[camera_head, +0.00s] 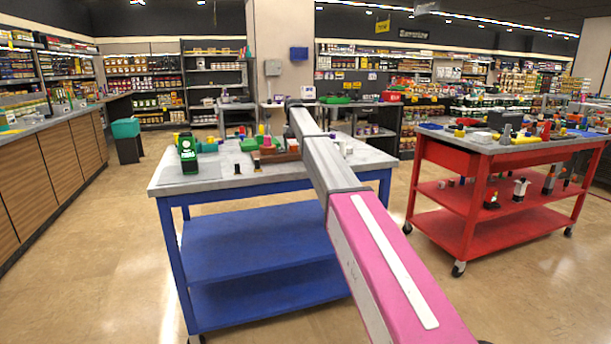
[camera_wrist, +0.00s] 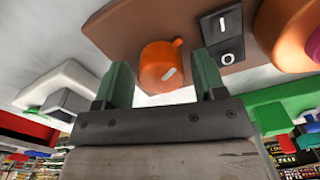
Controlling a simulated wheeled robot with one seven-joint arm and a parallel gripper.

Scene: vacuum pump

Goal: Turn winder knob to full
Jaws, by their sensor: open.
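In the wrist view, an orange knob (camera_wrist: 160,66) with a white mark and a small side tab sits on a brown panel (camera_wrist: 140,22). My gripper (camera_wrist: 161,70) is open, with one green finger on each side of the knob in the picture. I cannot tell whether either finger touches it. A black and grey switch marked I and O (camera_wrist: 222,38) is on the panel beside the right finger. In the head view, the brown unit (camera_head: 270,155) stands on the blue table's grey top (camera_head: 215,180). My gripper and the knob cannot be made out there.
A green device (camera_head: 187,152) stands at the table's left end. Several small coloured items crowd the table's back. A larger orange part (camera_wrist: 285,35) is at the wrist view's right. A red cart (camera_head: 500,155) stands right, with open floor in front.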

